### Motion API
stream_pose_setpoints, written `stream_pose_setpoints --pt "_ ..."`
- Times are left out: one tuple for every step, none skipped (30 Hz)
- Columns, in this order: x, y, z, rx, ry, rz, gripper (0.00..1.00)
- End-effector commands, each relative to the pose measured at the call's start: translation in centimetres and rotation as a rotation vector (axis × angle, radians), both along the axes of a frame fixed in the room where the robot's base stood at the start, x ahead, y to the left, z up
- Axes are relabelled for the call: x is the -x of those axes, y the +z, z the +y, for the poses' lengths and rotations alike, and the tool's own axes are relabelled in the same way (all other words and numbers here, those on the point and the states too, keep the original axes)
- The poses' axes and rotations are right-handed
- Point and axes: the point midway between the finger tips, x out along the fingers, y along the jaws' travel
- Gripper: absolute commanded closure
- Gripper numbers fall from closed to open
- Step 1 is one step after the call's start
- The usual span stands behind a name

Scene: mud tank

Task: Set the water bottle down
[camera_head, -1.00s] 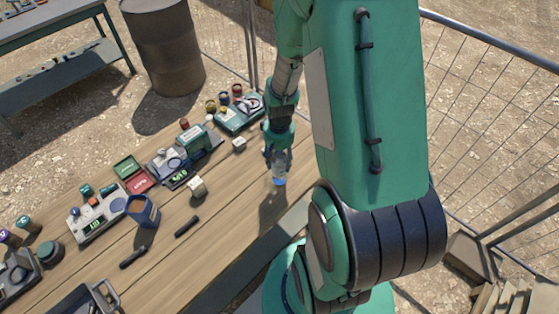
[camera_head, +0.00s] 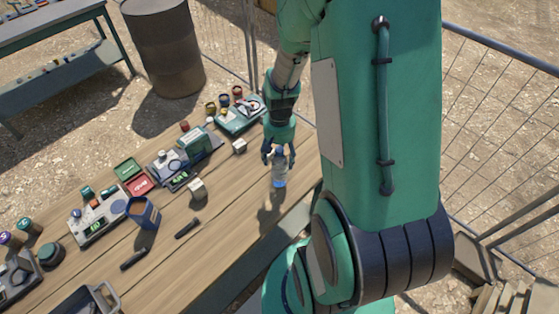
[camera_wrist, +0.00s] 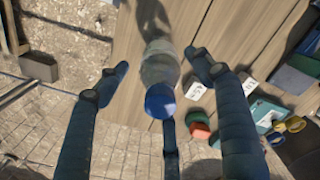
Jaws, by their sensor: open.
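The water bottle (camera_head: 279,172) is clear with a blue lower part in the head view, and it stands on the wooden table (camera_head: 222,237) near the right edge. In the wrist view the bottle (camera_wrist: 160,68) shows a round blue end (camera_wrist: 160,101) towards the camera. My gripper (camera_head: 279,152) is right above the bottle in the head view. Its fingers are spread wide around the bottle in the wrist view, with gaps at both sides. I cannot tell whether the third finger touches it.
A white cube (camera_head: 197,190) and dark markers (camera_head: 187,228) lie left of the bottle. A blue cup (camera_head: 144,213) and several instruments stand further left. A teal device (camera_head: 240,117) is behind. Bare table lies in front of the bottle.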

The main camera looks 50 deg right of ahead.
Motion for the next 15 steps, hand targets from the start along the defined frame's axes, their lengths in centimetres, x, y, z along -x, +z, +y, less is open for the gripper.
stream_pose_setpoints --pt "-0.1 1.1 -0.1 0.002 0.0 -0.004 0.33" --pt "-0.1 1.6 -0.1 0.003 0.0 -0.004 0.33" --pt "-0.1 2.3 -0.1 0.002 0.0 -0.004 0.33" --pt "-0.1 2.8 -0.1 0.002 0.0 -0.004 0.33" --pt "-0.1 3.3 -0.1 0.002 0.0 -0.004 0.33" --pt "-0.1 4.0 0.0 0.002 0.0 -0.004 0.33" --pt "-0.1 4.5 0.0 0.002 0.0 -0.004 0.33" --pt "-0.1 4.9 0.0 0.002 0.0 -0.004 0.33" --pt "-0.1 5.5 0.0 0.001 0.0 -0.003 0.33" --pt "-0.1 5.9 0.0 0.001 0.0 -0.003 0.33" --pt "-0.1 6.2 0.0 0.002 0.0 -0.004 0.33" --pt "-0.1 6.7 0.0 0.001 0.0 -0.003 0.33" --pt "0.0 7.0 0.0 0.001 0.0 -0.002 0.33" --pt "0.0 7.2 0.0 0.001 0.0 -0.002 0.33" --pt "0.0 7.5 0.0 0.001 0.0 -0.002 0.33"
